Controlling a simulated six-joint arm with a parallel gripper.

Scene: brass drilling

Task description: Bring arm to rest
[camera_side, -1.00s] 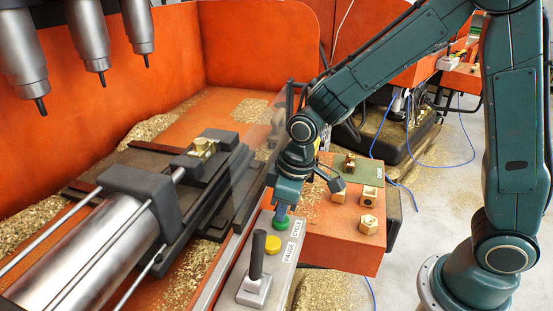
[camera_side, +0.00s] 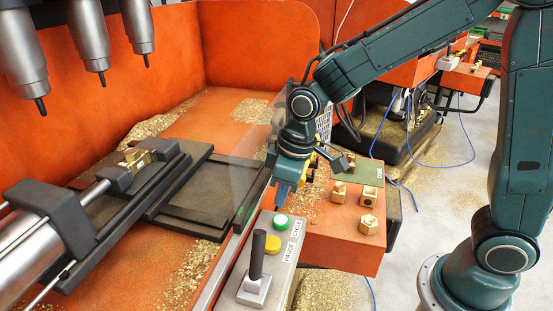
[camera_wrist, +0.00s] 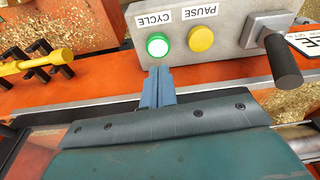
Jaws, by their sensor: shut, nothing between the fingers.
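My gripper (camera_side: 281,196) is shut and empty, just above and apart from the green CYCLE button (camera_side: 281,221). In the wrist view, the shut fingers (camera_wrist: 158,82) point at the CYCLE button (camera_wrist: 158,45), which looks brightly lit. The yellow PAUSE button (camera_side: 271,244) is beside it on the grey control box (camera_side: 288,262). A brass part (camera_side: 136,158) sits in the dark clamp on the slide at the left, away from my gripper.
A black-handled lever (camera_side: 257,257) stands at the box's front. Several brass pieces (camera_side: 368,224) lie on the orange side shelf (camera_side: 340,254). A clear guard (camera_side: 238,180) is left of my gripper. Drill spindles (camera_side: 92,35) hang at upper left.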

